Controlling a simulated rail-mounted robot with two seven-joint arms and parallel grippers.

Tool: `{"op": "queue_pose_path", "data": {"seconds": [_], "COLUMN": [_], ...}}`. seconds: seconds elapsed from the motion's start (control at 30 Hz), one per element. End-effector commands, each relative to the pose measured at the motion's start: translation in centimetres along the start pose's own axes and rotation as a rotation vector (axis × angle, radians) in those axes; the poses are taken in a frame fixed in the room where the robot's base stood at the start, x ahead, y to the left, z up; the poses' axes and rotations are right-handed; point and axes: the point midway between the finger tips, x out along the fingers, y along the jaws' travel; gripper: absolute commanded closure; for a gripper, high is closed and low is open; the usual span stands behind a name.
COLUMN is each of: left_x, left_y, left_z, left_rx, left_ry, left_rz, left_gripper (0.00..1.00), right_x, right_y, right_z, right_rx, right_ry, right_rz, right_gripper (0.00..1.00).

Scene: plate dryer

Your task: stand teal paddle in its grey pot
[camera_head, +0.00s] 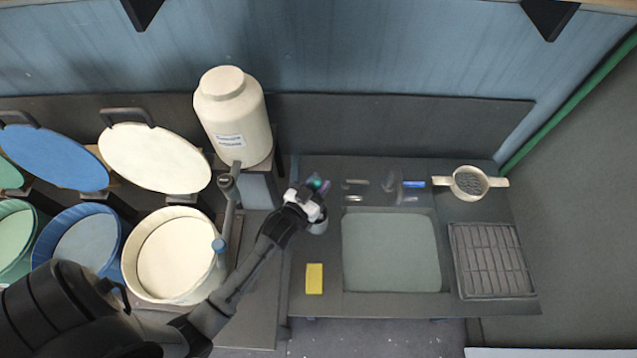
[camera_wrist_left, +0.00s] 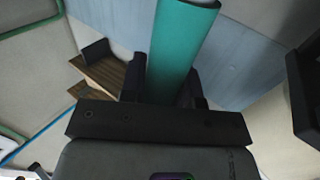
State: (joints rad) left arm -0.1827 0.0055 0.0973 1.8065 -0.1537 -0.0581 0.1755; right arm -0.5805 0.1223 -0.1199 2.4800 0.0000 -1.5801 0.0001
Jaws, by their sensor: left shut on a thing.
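The teal paddle (camera_wrist_left: 182,45) stands out between the two dark fingers of my left gripper (camera_wrist_left: 165,82) in the left wrist view. The gripper is shut on it. In the head view my left gripper (camera_head: 311,200) is at the sink counter's back left, and only a small bit of the teal paddle (camera_head: 316,183) shows there. A grey pot (camera_head: 319,227) shows partly just below the gripper, mostly covered by it. I cannot tell whether the paddle's lower end is inside the pot. My right gripper is not in view.
A yellow sponge (camera_head: 314,278) lies in front of the pot. The sink basin (camera_head: 390,252), a strainer (camera_head: 470,183) and a drying rack (camera_head: 491,260) are to the right. A cream jug (camera_head: 232,115) and lidded tubs (camera_head: 172,258) stand left. A tap-like lever (camera_head: 229,205) rises close to my forearm.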

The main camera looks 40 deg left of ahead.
Motion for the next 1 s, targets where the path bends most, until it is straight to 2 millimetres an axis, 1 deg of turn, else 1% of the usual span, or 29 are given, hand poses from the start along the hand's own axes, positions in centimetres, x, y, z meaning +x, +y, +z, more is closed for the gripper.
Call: {"op": "queue_pose_path", "data": {"seconds": [0.3, 0.47, 0.5, 0.7, 0.73, 0.77, 1.0], "left_x": [0.03, 0.03, 0.02, 0.01, 0.01, 0.01, 0.01], "left_y": [0.01, 0.02, 0.01, 0.02, 0.02, 0.02, 0.01], "left_z": [0.16, 0.60, 0.55, 0.54, 0.53, 0.53, 0.35], "left_rx": [-0.001, -0.001, -0.001, -0.001, -0.001, -0.001, -0.001], "left_ry": [0.002, 0.002, 0.001, 0.001, 0.001, 0.001, 0.001], "left_rz": [0.000, 0.000, 0.000, 0.000, 0.000, 0.000, 0.000], "left_gripper": [0.94, 0.94, 0.68, 0.49, 0.46, 0.45, 0.45], "right_x": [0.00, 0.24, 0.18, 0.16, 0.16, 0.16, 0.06], "right_y": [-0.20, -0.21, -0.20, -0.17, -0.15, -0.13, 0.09], "right_z": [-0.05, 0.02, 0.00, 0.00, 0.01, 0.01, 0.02], "right_rx": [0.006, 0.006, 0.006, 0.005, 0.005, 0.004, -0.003], "right_ry": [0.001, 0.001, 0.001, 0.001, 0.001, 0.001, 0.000], "right_rz": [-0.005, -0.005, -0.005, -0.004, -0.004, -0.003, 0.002], "right_gripper": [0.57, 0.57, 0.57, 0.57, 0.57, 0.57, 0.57]}}
